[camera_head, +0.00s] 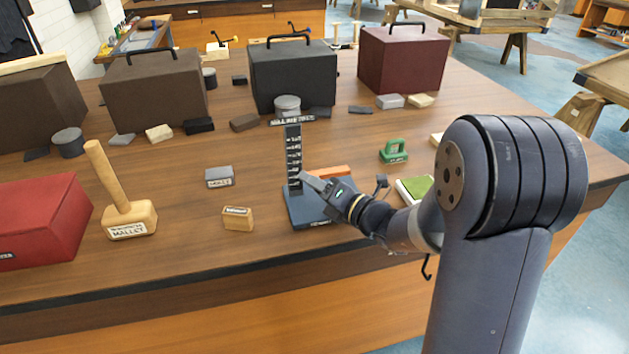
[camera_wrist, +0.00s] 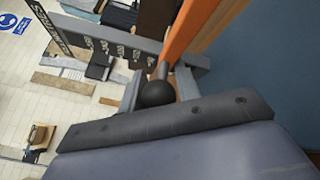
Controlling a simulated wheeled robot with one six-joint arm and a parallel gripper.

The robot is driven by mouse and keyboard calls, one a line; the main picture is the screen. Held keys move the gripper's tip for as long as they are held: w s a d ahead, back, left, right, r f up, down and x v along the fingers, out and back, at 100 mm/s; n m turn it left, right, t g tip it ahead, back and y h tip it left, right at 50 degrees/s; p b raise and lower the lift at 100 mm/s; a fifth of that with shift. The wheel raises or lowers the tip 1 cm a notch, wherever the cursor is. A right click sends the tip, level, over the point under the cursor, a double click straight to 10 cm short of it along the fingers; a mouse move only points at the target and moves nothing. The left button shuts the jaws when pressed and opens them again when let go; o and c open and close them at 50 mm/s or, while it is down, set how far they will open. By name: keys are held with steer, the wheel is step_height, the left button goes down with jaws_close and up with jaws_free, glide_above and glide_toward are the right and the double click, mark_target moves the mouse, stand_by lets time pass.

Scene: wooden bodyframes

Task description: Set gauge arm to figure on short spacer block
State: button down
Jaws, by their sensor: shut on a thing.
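The gauge has a dark upright column (camera_head: 293,150) with pale figures down its face and a dark blue base (camera_head: 303,212). Its column also shows slanting in the wrist view (camera_wrist: 115,37). The orange gauge arm (camera_head: 334,172) shows behind my gripper and large in the wrist view (camera_wrist: 194,38). My gripper (camera_head: 303,180) is low beside the column, shut on a black ball knob (camera_wrist: 157,93) by the orange arm. A grey labelled block (camera_head: 219,178) and a wooden labelled block (camera_head: 238,219) lie left of the gauge. Their figures are too small to read.
A wooden mallet (camera_head: 130,220) and a red box (camera_head: 40,222) stand at the left. A green handled block (camera_head: 394,151) lies right of the gauge. Large cases (camera_head: 293,80) line the back. The bench around the two blocks is clear.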

steer(key=shift+r, duration=0.1)
steer(key=c, duration=1.1)
jaws_free()
steer(key=shift+d, duration=0.1)
steer(key=v, duration=1)
steer(key=shift+s+d, duration=0.2)
steer(key=shift+s, duration=0.1)
steer(key=shift+w+a, duration=0.1)
